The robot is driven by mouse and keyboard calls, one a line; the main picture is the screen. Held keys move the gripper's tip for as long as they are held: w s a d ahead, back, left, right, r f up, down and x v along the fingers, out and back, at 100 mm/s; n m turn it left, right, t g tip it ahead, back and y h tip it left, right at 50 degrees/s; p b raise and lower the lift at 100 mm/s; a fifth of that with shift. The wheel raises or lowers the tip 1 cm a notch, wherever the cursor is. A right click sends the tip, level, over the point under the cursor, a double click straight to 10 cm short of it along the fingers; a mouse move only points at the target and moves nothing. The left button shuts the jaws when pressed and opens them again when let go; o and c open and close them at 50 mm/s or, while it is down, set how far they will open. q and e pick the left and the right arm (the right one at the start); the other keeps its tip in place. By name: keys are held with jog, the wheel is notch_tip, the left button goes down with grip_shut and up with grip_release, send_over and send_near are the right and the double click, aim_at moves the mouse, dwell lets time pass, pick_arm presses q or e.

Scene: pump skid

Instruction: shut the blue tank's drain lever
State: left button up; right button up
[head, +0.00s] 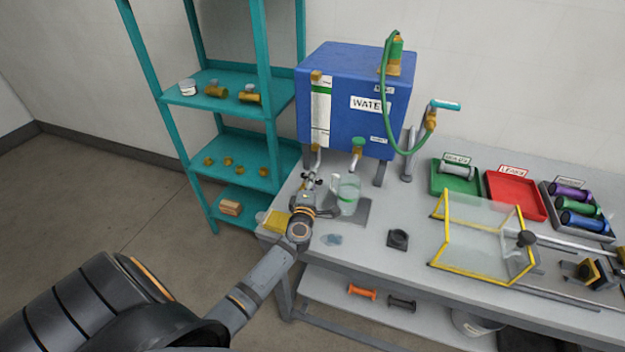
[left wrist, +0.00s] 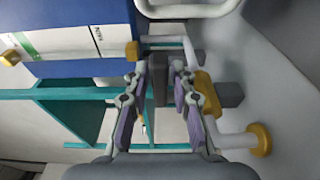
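The blue tank (head: 350,100) stands on legs at the back left of the bench, with a label reading "WATE". Its drain valve (head: 358,147), with a green top and a pale spout, is low on the front. A clear jug (head: 347,196) stands below the spout. My left gripper (head: 314,179) is left of the jug and below the tank's front edge, apart from the drain valve. In the left wrist view its fingers (left wrist: 158,88) are spread with nothing held between them; the tank (left wrist: 85,28) shows sideways at upper left. I cannot make out the drain lever there.
A teal shelf (head: 232,88) with brass fittings stands left of the bench. A green hose (head: 383,95) hangs at the tank's right. Green (head: 455,177) and red (head: 514,194) trays and a yellow-framed clear guard (head: 480,235) are to the right. A yellow sponge (head: 277,222) lies near the left corner.

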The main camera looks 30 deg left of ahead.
pick_arm(q)
grip_shut()
jog(key=shift+w+r+n+y+p, duration=0.15)
jog(key=shift+n+y+p, duration=0.25)
jog(key=shift+w+n+g+y, duration=0.15)
jog(key=shift+n+g+y, duration=0.8)
jog(key=shift+y, duration=0.35)
jog(key=shift+o, duration=2.2)
grip_release()
jog(key=shift+a, duration=0.1)
jog(key=shift+f, duration=0.2)
jog(key=v, duration=1.2)
jog(key=shift+r, duration=0.1)
